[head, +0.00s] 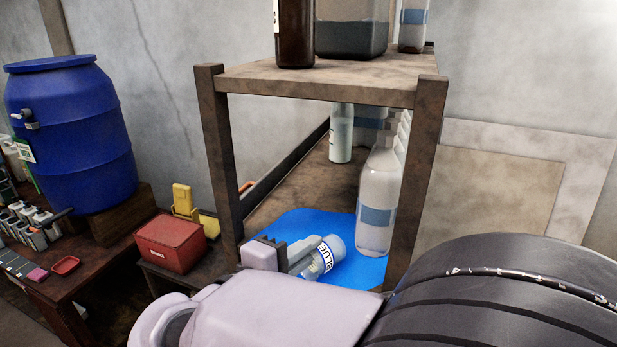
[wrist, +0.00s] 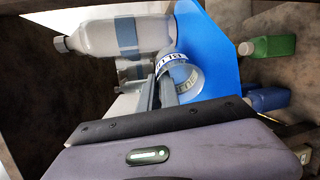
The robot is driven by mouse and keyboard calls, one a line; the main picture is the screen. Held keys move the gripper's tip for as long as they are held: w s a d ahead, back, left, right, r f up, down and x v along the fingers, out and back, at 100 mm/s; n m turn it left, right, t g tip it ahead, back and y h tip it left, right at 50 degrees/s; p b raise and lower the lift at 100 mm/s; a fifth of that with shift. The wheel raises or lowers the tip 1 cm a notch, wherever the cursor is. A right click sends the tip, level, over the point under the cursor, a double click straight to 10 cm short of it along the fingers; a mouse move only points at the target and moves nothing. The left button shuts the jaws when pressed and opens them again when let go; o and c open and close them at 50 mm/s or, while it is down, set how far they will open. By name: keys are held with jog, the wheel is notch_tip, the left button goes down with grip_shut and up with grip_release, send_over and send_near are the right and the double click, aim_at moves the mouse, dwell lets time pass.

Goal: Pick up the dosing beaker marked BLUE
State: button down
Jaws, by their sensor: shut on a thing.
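The dosing beaker marked BLUE (head: 326,256) is a clear cup with a white label band. It is tilted, over the blue mat (head: 303,221) on the shelf. My gripper (head: 306,258) is shut on it. In the wrist view the beaker (wrist: 186,76) sits between the fingers of my gripper (wrist: 168,90), with its label partly hidden by them. I cannot tell whether the beaker touches the mat.
A large clear bottle (head: 377,200) with a blue band stands close to the right of the beaker. A shelf post (head: 416,190) rises beside it, and the upper board (head: 330,80) is overhead. In the wrist view, a green bottle (wrist: 272,47) and a blue bottle (wrist: 268,99) lie beyond the mat.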

jog(key=c, duration=2)
grip_release()
jog(key=shift+w, duration=0.3)
jog(key=o, duration=0.5)
jog(key=shift+s, duration=0.15)
jog(key=v, duration=1.7)
jog(key=shift+s+p, duration=0.15)
jog(key=shift+p, duration=0.25)
jog(key=shift+o, duration=0.5)
jog(key=shift+a, duration=0.15)
